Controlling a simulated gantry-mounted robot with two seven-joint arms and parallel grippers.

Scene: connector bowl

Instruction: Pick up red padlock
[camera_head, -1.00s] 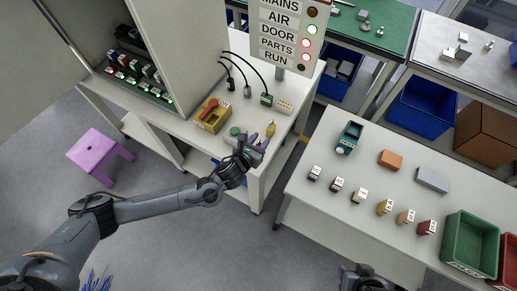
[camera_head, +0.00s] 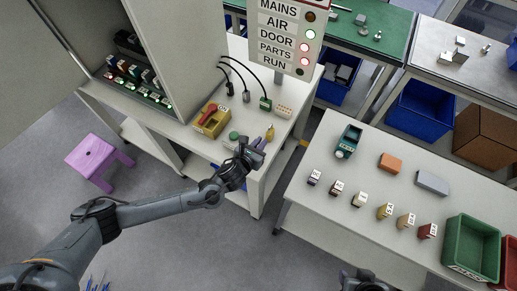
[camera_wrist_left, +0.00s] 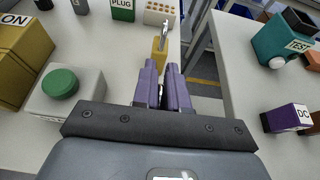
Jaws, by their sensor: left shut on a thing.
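No red padlock shows clearly. A yellow padlock-like piece (camera_head: 270,132) with a metal shackle stands near the front edge of the left bench; it also shows in the left wrist view (camera_wrist_left: 159,52), at the tips of the purple fingers. My left gripper (camera_head: 261,144) is shut on this yellow piece; in the left wrist view the fingers (camera_wrist_left: 164,68) are close together and hide its lower part. Part of my right gripper (camera_head: 362,281) shows at the bottom edge, too cut off to read its jaws.
A yellow box with a red handle (camera_head: 211,121) and a green button (camera_wrist_left: 60,82) are left of my left gripper. The right table holds a teal tester (camera_head: 348,141), several small labelled blocks and a green bin (camera_head: 472,247). A floor gap separates bench and table.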

